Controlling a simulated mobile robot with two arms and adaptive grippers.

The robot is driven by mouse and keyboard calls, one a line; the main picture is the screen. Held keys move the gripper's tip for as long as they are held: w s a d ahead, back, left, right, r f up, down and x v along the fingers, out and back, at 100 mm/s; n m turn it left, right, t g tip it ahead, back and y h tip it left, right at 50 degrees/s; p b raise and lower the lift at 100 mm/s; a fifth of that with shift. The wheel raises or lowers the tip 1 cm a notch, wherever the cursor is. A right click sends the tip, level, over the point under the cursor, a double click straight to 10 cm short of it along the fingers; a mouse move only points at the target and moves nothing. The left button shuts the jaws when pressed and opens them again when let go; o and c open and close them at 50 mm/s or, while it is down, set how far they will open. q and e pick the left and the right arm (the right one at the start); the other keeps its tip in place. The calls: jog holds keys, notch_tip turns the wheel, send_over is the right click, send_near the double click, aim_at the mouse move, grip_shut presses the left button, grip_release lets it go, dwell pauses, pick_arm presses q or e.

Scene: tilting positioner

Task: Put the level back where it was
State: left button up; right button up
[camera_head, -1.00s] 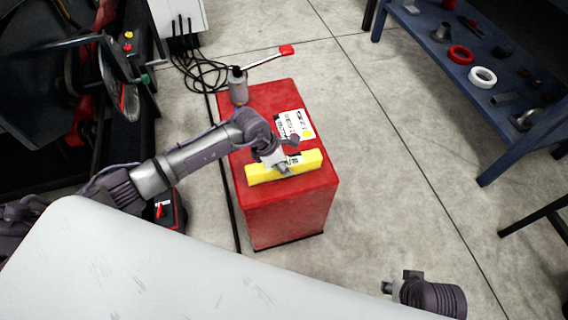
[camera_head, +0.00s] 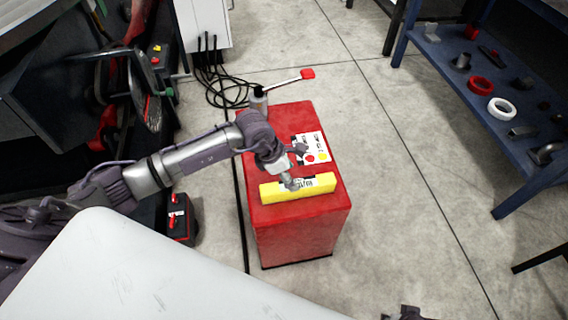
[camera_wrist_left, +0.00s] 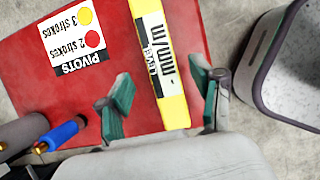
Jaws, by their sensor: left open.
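The yellow level (camera_head: 318,186) lies flat on the top of the red cabinet (camera_head: 303,235), along its near edge. My left gripper (camera_head: 291,184) is right over the level's middle. In the left wrist view the level (camera_wrist_left: 160,60) runs between the two spread green-padded fingers of my left gripper (camera_wrist_left: 163,98), with a gap on each side. Part of the level is hidden by the gripper in the head view. A small part of my right gripper (camera_head: 405,314) shows at the bottom edge, too little to tell its jaws.
A label with red and yellow dots (camera_head: 311,148) is on the cabinet top, beyond the level. A pump lever with a red end (camera_head: 307,74) sticks out behind. A blue shelf (camera_head: 490,120) with parts stands at the right. Floor between is clear.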

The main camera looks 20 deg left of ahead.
pick_arm(q)
jog(key=v, duration=0.5)
jog(key=shift+r, duration=0.1)
pick_arm(e)
jog(key=f, duration=0.2)
jog(key=shift+s+f, duration=0.3)
jog(key=shift+f, duration=0.1)
